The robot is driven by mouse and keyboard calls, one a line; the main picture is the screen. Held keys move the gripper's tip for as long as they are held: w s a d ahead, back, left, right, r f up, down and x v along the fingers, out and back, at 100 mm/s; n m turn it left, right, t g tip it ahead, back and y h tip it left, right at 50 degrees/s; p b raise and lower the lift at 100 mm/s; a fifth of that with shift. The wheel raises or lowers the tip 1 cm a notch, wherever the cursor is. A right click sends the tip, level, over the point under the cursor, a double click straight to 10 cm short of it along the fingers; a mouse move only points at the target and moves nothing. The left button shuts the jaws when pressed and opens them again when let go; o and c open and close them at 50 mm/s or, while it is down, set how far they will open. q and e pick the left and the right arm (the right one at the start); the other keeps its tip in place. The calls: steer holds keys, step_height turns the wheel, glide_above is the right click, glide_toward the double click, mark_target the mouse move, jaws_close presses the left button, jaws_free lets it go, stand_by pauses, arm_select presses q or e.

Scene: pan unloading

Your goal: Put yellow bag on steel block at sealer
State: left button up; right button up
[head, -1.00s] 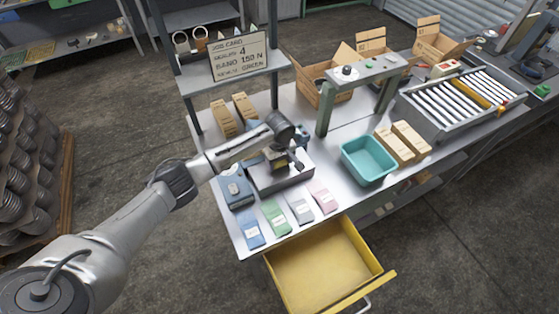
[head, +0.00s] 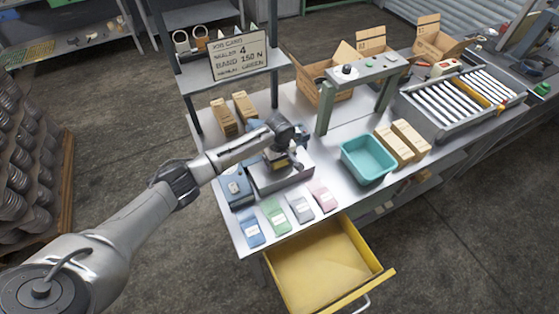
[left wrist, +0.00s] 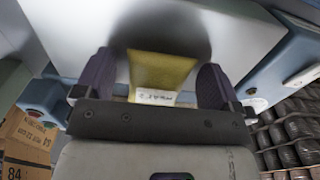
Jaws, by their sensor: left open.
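The yellow bag (left wrist: 165,68), with a white label, lies on or just above a flat grey steel surface in the left wrist view. It sits between the two dark fingers of my left gripper (left wrist: 155,84), with gaps at both sides. The left gripper is open. In the head view the left gripper (head: 285,162) is low over the steel block (head: 292,181) at the sealer. The gripper hides most of the bag there. Blue sealer parts (head: 236,188) stand beside the block. My right gripper is not in view.
Blue, green, grey and pink packets (head: 274,215) lie along the table's front edge. A teal bin (head: 365,172) and cardboard boxes stand to the right. A yellow drawer (head: 385,283) is open in front.

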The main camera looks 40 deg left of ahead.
arm_select(q)
steer(key=shift+r, duration=0.1)
step_height(320, 180, up, 13)
stand_by(0.5)
steer(key=shift+d, duration=0.1)
stand_by(0.5)
